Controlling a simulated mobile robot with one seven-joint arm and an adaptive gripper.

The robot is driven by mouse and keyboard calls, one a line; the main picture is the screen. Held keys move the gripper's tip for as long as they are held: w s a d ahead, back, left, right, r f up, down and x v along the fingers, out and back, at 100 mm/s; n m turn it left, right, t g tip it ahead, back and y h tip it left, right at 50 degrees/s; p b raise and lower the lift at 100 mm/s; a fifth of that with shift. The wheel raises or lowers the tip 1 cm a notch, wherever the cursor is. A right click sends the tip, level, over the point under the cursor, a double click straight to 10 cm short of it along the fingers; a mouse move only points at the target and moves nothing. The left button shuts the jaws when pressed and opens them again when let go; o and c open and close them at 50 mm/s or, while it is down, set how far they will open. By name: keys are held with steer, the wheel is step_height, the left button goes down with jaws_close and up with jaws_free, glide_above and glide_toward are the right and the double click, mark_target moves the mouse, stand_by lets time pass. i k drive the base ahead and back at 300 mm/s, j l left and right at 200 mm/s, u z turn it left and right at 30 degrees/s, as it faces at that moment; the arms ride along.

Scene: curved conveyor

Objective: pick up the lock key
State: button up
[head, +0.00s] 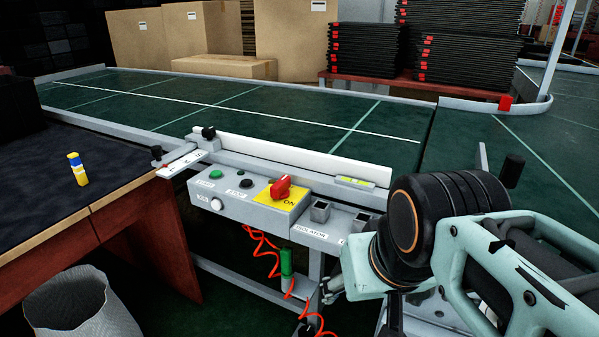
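A red key-like handle (281,187) sits upright on a yellow plate (284,198) marked ON. It is on the grey control box (245,198) at the conveyor's near side, and it is the thing here that most looks like the lock key. My arm comes in from the right, and its dark wrist is right of the box. My gripper (333,288) seems to be below the box's right end, apart from the red handle. It is small and partly hidden by my arm, so its opening is unclear.
A bin (80,305) is on the floor. The green conveyor (260,107) behind is clear.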

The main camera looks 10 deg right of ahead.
mark_target(77, 166)
steer(key=u, duration=1.35)
